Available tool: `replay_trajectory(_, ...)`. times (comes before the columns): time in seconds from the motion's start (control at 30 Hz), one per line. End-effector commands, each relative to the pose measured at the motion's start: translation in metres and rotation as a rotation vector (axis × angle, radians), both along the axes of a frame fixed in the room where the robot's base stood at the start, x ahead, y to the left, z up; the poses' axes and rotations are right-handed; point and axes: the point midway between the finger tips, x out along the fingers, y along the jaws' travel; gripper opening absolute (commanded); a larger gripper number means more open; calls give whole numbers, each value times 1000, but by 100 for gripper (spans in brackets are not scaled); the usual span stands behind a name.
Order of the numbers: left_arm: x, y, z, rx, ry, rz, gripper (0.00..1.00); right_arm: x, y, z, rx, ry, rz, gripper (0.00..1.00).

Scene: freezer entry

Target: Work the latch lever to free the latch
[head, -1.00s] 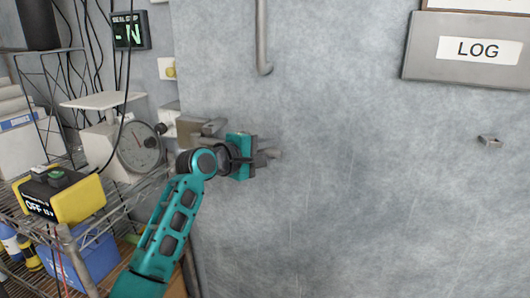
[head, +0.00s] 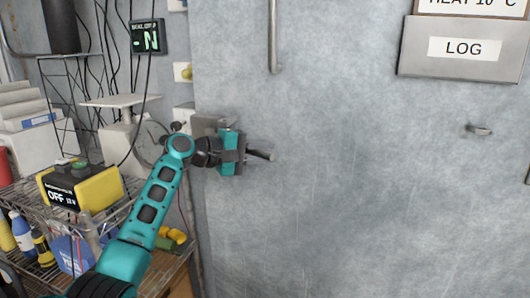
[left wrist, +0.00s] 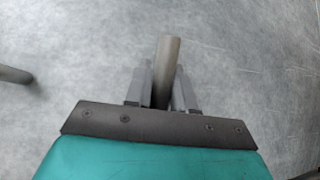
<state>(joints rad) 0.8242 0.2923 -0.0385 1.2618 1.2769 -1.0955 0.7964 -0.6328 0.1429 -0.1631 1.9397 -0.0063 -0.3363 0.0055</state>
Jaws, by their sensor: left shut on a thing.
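The latch lever (head: 264,155) is a dark grey rod in front of the large grey door, left of its middle. Its end sticks out to the right past my left gripper (head: 245,154). In the left wrist view the lever (left wrist: 167,62) stands between the two grey fingers of my left gripper (left wrist: 158,88), which is shut on it. A grey latch block (head: 206,122) sits at the door's left edge, partly hidden behind my gripper and wrist. My right gripper is not in view.
A vertical grey bar (head: 273,38) is on the door above the lever. A LOG plate (head: 462,48) and a small metal fitting (head: 478,130) are at the right. A wire shelf with a yellow OFF box (head: 85,188) and a dial scale (head: 151,142) stands left. The lower door is clear.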

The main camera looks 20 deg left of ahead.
Motion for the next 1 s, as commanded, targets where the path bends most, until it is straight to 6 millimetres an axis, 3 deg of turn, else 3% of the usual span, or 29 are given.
replay_trajectory(0.17,1,1,-1,0,0,5,0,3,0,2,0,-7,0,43)
replay_trajectory(0.2,1,2,0,0,0,5,24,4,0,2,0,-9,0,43)
replay_trajectory(0.4,1,1,0,0,0,5,44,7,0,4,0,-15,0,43)
replay_trajectory(0.77,-5,7,1,1,-2,6,44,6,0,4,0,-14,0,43)
replay_trajectory(1.0,-36,40,8,5,-1,8,44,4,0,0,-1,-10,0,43)
